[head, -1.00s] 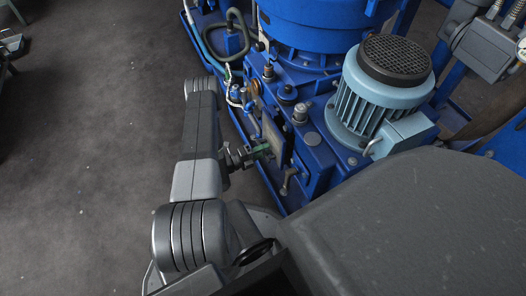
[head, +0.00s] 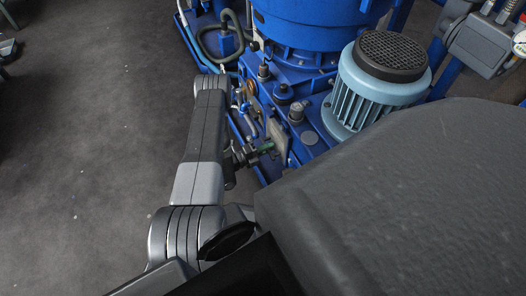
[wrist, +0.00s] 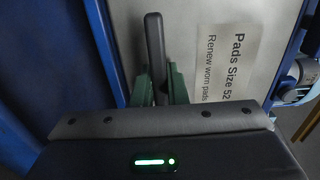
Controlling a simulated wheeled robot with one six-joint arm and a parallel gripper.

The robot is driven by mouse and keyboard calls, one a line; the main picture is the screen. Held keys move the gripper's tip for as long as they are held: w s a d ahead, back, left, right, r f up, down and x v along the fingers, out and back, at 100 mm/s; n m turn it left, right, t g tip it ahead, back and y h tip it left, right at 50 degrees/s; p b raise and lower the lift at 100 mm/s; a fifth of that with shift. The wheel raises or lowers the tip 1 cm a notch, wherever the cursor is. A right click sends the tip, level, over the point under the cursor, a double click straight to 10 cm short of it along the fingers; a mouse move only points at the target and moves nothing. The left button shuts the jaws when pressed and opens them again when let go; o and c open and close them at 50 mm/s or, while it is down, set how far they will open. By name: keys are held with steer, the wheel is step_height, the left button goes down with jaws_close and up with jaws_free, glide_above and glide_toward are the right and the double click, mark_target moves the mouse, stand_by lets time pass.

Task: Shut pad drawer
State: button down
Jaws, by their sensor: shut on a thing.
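In the head view my gripper (head: 263,149) reaches the grey drawer front (head: 278,136) on the blue skid's near side. How far the drawer stands out is not clear; my body hides the skid's lower right.
A light blue motor (head: 372,92) with a black grille stands on the skid, right of the drawer. A large blue vessel (head: 305,28) is behind. Hoses (head: 222,48) and small fittings lie beyond my arm.

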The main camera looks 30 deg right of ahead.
steer(key=shift+d, duration=0.15)
steer(key=c, duration=1.4)
jaws_free()
steer(key=shift+d, duration=0.15)
steer(key=shift+c, duration=0.2)
steer(key=w+a+p, duration=0.1)
steer(key=a+p, duration=0.2)
steer(key=a, duration=1)
steer(key=shift+w+a, duration=0.3)
steer(key=shift+a, duration=0.05)
steer(key=shift+s+d+b, duration=0.3)
steer(key=shift+d+b, duration=0.2)
steer(key=shift+d, duration=1.75)
steer(key=shift+s+d+b, duration=0.25)
steer(key=shift+d+b, duration=0.25)
steer(key=shift+d, duration=1.75)
steer(key=shift+s+d+b, duration=0.3)
steer(key=shift+d+b, duration=0.2)
steer(key=shift+d, duration=1.75)
